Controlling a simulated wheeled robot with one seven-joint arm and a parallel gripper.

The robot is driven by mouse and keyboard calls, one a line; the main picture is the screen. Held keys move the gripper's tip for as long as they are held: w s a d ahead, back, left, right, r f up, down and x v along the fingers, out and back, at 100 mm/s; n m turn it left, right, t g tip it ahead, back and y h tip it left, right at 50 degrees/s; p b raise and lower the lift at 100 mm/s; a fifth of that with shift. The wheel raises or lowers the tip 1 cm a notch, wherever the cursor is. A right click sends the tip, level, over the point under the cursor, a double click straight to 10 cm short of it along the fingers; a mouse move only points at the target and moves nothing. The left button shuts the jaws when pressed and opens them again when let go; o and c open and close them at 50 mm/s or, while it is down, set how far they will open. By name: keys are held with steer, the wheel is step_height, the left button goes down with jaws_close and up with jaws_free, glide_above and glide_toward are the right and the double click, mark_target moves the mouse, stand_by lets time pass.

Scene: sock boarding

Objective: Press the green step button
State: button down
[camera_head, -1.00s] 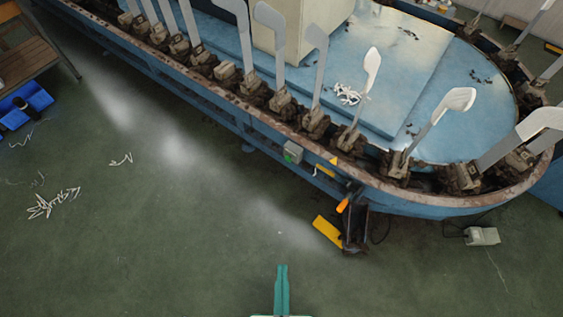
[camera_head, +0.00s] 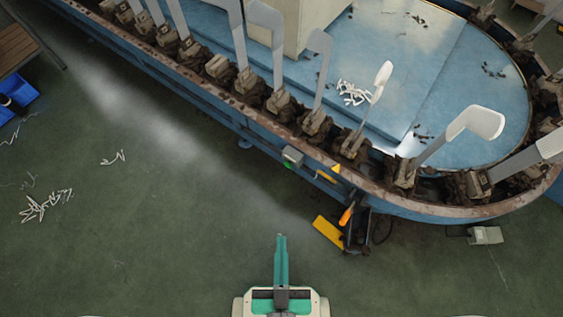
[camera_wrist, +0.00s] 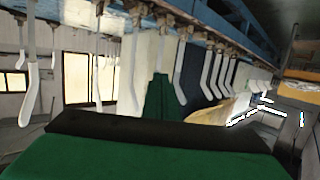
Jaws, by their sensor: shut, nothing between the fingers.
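The green step button (camera_head: 288,164) is a small green spot on the lower front of a grey box (camera_head: 293,155). The box is fixed to the near side of the blue oval machine (camera_head: 232,121). My gripper (camera_head: 281,237) is green, shut and empty. In the head view it shows at the bottom middle, its tips pointing up the picture, below the button and apart from it. In the wrist view, the green fingers (camera_wrist: 163,100) fill the lower middle, and the button cannot be made out there.
Pale upright boards (camera_head: 320,66) line the machine's rim. A yellow plate (camera_head: 328,232) and an orange handle (camera_head: 346,217) stick out at its near edge, right of the button. A grey foot pedal (camera_head: 486,235) lies at right. The floor between gripper and machine looks clear.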

mark_target(288, 164)
steer(key=w+a+f+n+g, duration=0.25)
steer(key=f+n, duration=0.25)
steer(key=f, duration=0.3)
steer(key=w+a+f+n+g, duration=0.1)
steer(key=w+f+n, duration=0.35)
steer(key=f, duration=0.35)
steer(key=w+a+f+n+g, duration=0.25)
steer(key=f+n, duration=0.25)
steer(key=f, duration=0.3)
steer(key=w+f+n+g+h, duration=0.1)
steer(key=w+f+n+h, duration=0.1)
steer(key=w+n, duration=0.5)
steer(key=w+f+n+h, duration=0.2)
steer(key=w+n, duration=0.5)
steer(key=w, duration=0.4)
steer(key=shift+a+g+h, duration=0.2)
steer(key=shift+g+h, duration=0.2)
steer(key=shift+h, duration=0.4)
steer(key=shift+w+f, duration=0.1)
steer(key=w+d+r+x, duration=0.1)
steer(key=r+x, duration=0.1)
steer(key=x, duration=1.1)
steer(key=shift+w, duration=0.2)
